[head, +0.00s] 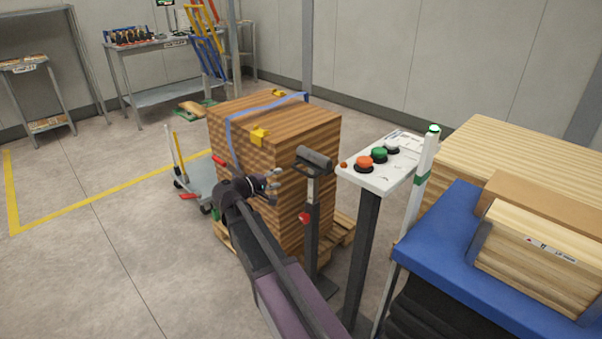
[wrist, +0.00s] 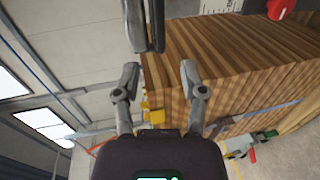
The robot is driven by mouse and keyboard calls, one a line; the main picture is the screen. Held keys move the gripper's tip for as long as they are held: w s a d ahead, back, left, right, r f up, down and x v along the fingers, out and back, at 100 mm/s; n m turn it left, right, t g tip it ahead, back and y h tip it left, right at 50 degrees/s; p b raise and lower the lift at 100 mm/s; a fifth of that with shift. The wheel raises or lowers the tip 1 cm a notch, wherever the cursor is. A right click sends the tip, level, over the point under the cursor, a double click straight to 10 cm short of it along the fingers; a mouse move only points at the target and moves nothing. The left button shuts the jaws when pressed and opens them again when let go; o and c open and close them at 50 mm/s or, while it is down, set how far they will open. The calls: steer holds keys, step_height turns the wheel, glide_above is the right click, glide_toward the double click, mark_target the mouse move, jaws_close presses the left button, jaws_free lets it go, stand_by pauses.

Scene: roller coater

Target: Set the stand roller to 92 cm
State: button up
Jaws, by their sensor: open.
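The stand roller (head: 314,158) is a dark grey horizontal roller on an upright post in the head view. A pale scale strip (head: 311,190) runs down the post below it, too small to read here. A red knob (head: 304,217) sits lower on the post. In the wrist view the dark roller (wrist: 146,25), part of the scale (wrist: 222,5) and the red knob (wrist: 278,8) show at the top edge. My gripper (head: 274,184) is open and empty, left of the post, above the knob's height. Its two fingers (wrist: 159,72) are apart in the wrist view.
A strapped wood stack (head: 250,150) on a pallet stands close behind my gripper and the post. To the right are a button panel (head: 382,160), a light pole (head: 419,185) and a blue table (head: 440,235) with boards. Open floor (head: 100,250) lies left.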

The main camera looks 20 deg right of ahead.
mark_target(300, 171)
steer(key=b+x, duration=0.2)
steer(key=x, duration=0.9)
steer(key=shift+d, duration=0.2)
jaws_close()
